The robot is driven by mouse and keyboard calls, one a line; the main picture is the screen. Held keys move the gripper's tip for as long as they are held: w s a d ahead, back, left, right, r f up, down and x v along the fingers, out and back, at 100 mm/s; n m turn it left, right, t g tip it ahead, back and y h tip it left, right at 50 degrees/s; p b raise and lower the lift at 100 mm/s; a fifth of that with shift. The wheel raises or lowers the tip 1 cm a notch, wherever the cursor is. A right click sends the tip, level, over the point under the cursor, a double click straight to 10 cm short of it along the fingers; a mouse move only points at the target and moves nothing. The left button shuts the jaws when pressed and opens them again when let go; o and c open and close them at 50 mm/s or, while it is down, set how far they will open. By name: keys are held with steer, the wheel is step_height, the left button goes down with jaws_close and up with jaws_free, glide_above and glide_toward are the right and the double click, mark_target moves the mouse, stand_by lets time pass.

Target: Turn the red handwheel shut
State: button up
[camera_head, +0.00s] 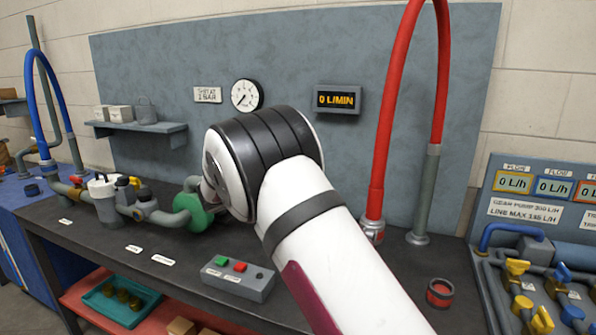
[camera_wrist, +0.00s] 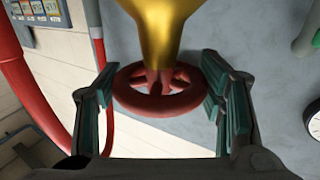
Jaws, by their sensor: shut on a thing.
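The red handwheel (camera_wrist: 158,105) shows in the wrist view, between the two fingers of my gripper (camera_wrist: 160,82). The fingers stand at its left and right rim, and my gripper is shut on it. A gold-coloured body (camera_wrist: 160,25) joins the wheel's hub at the top of the wrist view. In the head view my arm covers the handwheel and my gripper. The flow display (camera_head: 337,99) on the back panel reads 0 L/MIN.
A round gauge (camera_head: 246,95) hangs on the panel. A green pump (camera_head: 192,212) with grey pipes stands left of my arm. A button box (camera_head: 238,278) lies in front. A red hose (camera_head: 393,110) arches at right, with a small red-and-black cup (camera_head: 440,293) nearby.

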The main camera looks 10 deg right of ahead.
steer(key=shift+r, duration=0.15)
steer(key=o, duration=1.2)
steer(key=shift+c, duration=0.2)
steer(key=v, duration=1.2)
